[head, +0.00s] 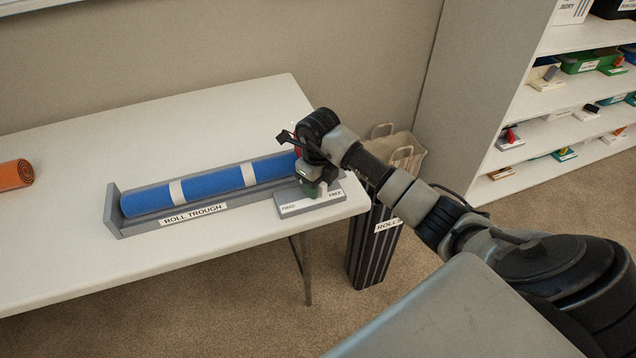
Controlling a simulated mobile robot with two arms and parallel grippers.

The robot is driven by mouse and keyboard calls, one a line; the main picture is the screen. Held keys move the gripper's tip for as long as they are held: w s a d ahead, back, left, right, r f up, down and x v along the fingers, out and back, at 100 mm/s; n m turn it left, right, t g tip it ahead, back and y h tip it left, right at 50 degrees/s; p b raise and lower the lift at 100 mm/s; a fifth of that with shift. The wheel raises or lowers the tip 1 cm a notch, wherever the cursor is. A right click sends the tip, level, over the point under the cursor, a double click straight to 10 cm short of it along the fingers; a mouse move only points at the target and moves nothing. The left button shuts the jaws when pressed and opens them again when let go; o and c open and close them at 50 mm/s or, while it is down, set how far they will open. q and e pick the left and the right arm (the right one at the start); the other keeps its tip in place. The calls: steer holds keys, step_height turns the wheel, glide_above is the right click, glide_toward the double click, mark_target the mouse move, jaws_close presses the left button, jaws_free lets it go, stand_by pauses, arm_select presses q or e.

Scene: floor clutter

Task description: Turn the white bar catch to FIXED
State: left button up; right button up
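The white bar catch cannot be made out; my gripper and wrist cover the middle of the block. I cannot tell whether the fingers are open or touch anything. My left gripper is out of view.
A blue roll with white bands (212,183) lies in the ROLL TROUGH (112,208). An orange roll (14,175) lies at the left. A dark striped bin (368,250) stands beside the table's right end. Shelves (560,124) stand at the right.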

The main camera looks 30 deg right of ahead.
jaws_close()
steer(key=shift+a+r+m, duration=0.1)
steer(key=shift+a+m, duration=0.05)
steer(key=shift+m, duration=0.25)
steer(key=shift+a+m+p, duration=0.15)
steer(key=shift+m+p, duration=0.35)
steer(key=shift+m, duration=0.1)
steer(key=m, duration=0.1)
steer(key=a+m+p, duration=0.1)
steer(key=m, duration=0.1)
steer(key=shift+a, duration=0.15)
steer(key=m, duration=0.2)
steer(key=a+m+p, duration=0.1)
steer(key=shift+w+m, duration=0.25)
steer(key=shift+m, duration=0.15)
steer(key=shift+w+a+m+p, duration=0.15)
steer(key=shift+a+m, duration=0.05)
steer(key=shift+m, duration=0.45)
steer(key=shift+w+a+m+p, duration=0.1)
steer(key=shift+a+m+p, duration=0.1)
steer(key=shift+m, duration=0.45)
